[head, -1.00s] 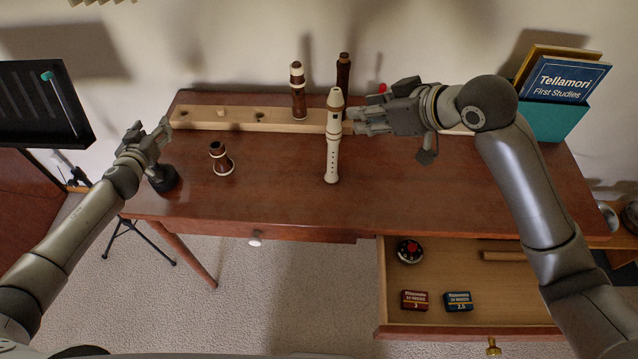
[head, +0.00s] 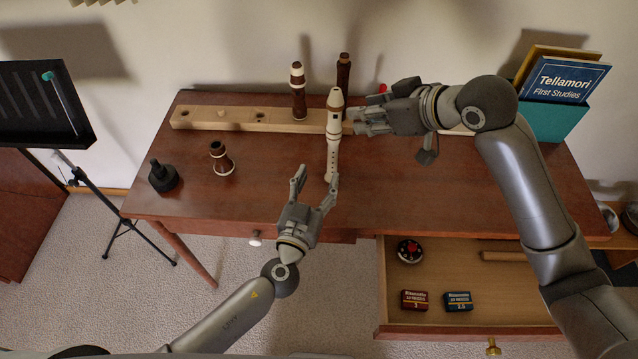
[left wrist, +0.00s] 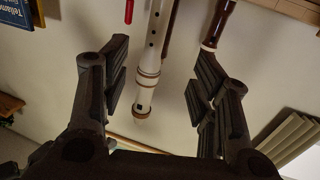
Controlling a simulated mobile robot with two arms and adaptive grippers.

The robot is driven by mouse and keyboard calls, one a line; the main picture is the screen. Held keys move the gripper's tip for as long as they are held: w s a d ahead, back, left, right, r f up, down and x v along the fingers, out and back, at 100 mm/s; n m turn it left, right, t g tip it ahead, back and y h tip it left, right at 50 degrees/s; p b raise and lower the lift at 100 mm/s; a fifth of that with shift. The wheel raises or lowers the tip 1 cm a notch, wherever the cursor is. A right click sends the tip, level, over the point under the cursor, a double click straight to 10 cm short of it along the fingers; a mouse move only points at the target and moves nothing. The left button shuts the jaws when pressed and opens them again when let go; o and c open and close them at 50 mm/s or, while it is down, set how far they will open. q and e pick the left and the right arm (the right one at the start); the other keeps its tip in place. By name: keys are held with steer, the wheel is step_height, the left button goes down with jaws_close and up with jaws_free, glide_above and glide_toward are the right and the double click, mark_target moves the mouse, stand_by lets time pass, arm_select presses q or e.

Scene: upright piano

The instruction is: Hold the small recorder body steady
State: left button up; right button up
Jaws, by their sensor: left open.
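The small cream recorder (head: 334,148) stands upright over the middle of the table, its body facing me. My left gripper (head: 317,175) is open and just in front of it, with its right fingertip near the recorder's lower end. In the left wrist view the recorder (left wrist: 151,65) shows upside down between the two spread fingers, apart from them. My right gripper (head: 354,121) is beside the recorder's upper part on the right; whether its fingers close on it is hidden by the angle.
A wooden rack (head: 200,118) lies along the back, with brown recorder parts (head: 298,90) by it. A brown joint (head: 221,160) and a dark stand (head: 163,177) are at left. An open drawer (head: 450,275) sticks out at front right. The table's front left is clear.

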mark_target(331, 154)
arm_select(q)
steer(key=x, duration=1)
steer(key=shift+w+d, duration=0.15)
steer(key=shift+d, duration=0.25)
